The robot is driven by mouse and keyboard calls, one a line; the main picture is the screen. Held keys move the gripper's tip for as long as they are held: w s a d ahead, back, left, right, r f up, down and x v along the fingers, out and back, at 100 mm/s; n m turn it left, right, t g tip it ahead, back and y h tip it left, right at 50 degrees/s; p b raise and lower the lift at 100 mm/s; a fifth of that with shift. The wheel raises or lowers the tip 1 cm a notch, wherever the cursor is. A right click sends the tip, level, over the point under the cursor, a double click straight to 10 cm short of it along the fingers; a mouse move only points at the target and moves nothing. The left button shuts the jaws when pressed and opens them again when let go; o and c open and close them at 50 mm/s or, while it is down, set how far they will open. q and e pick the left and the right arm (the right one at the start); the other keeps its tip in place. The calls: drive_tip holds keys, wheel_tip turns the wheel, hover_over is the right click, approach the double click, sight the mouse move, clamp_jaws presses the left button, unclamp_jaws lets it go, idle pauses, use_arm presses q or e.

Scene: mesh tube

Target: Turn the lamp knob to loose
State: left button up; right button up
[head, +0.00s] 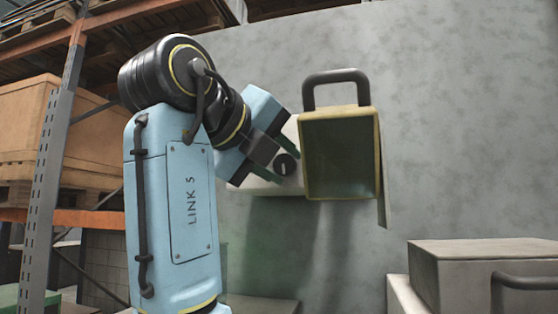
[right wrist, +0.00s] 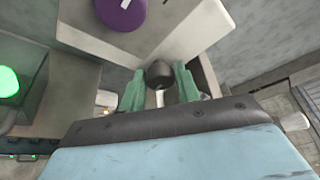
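The lamp (head: 340,112) has a yellow frame, a greenish face and a dark carrying handle, and stands out from the grey wall. A dark round knob (head: 286,165) with a pale mark sits just left of the lamp. My right gripper (head: 268,150) is close beside this knob. In the right wrist view its green fingers (right wrist: 160,82) are apart, with a dark rounded piece (right wrist: 160,73), which looks like the knob, between their tips. I cannot tell whether either finger touches it. My left gripper is not in view.
A purple round part (right wrist: 120,14) with a white mark is on a pale box in the right wrist view. A green light (right wrist: 8,80) glows at left there. Shelving (head: 45,190) with a wooden crate is at left, and grey boxes (head: 480,262) stand at lower right.

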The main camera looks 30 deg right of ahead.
drive_tip(key=c, duration=0.5)
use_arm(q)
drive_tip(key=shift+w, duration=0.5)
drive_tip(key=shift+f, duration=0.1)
use_arm(e)
drive_tip(key=shift+f+n+h+b, duration=0.2)
drive_tip(key=shift+n+h+b, duration=0.55)
drive_tip(key=shift+n, duration=0.45)
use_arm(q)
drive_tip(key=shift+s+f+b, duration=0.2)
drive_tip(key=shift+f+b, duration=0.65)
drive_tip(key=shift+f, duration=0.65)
use_arm(e)
drive_tip(key=shift+n+h, duration=0.75)
drive_tip(key=shift+n, duration=0.85)
drive_tip(key=o, duration=1)
